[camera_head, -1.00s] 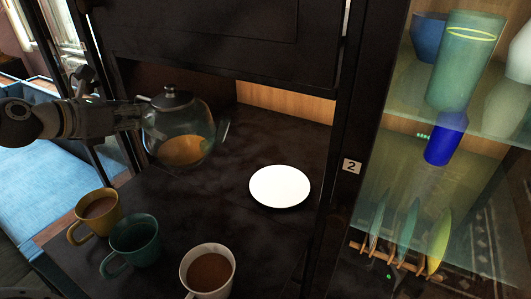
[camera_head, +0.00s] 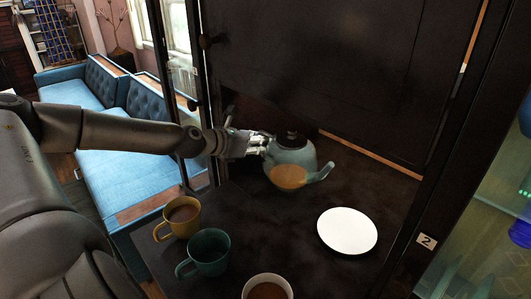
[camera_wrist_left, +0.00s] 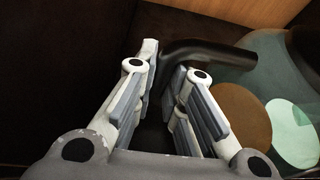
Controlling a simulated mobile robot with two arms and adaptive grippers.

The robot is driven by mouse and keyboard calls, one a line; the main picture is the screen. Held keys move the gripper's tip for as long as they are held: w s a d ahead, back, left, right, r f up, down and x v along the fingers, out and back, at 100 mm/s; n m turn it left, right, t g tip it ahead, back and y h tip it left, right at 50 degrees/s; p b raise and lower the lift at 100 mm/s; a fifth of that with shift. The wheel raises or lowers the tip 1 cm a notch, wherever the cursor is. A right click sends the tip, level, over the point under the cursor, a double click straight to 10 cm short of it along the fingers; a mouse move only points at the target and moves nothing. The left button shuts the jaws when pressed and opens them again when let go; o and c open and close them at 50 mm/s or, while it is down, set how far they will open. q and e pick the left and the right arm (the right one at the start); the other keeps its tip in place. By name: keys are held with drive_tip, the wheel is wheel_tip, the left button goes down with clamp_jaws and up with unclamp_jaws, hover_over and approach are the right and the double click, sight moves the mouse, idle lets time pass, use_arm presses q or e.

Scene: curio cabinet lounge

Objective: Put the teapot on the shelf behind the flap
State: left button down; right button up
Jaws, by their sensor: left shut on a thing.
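The teapot (camera_head: 290,165) is a translucent blue-green pot with a dark lid, amber liquid inside and a spout pointing right. My left gripper (camera_head: 262,146) comes in from the left and is shut on the teapot's dark handle. In the left wrist view the black handle (camera_wrist_left: 205,50) runs between the fingers (camera_wrist_left: 165,90), and the pot body (camera_wrist_left: 275,75) is at right. The teapot is upright, close over the dark surface; I cannot tell whether it touches. The dark flap panel (camera_head: 340,70) stands above and behind the teapot, with a gap under its lower edge. My right gripper is out of view.
A white plate (camera_head: 347,231) lies on the dark surface (camera_head: 270,235), right of the teapot. A yellow mug (camera_head: 180,215), a teal mug (camera_head: 205,253) and a white mug (camera_head: 267,287) stand nearer. A dark post marked 2 (camera_head: 427,241) is at right.

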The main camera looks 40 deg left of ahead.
use_arm(q)
drive_tip(key=w+f+b, duration=0.2)
drive_tip(key=f, duration=0.3)
drive_tip(key=shift+w+a+f+b, duration=0.15)
drive_tip(key=shift+w+f+b, duration=0.1)
drive_tip(key=shift+w+b, duration=0.15)
drive_tip(key=shift+f, duration=0.3)
drive_tip(key=shift+a+f, duration=0.1)
drive_tip(key=shift+a, duration=0.05)
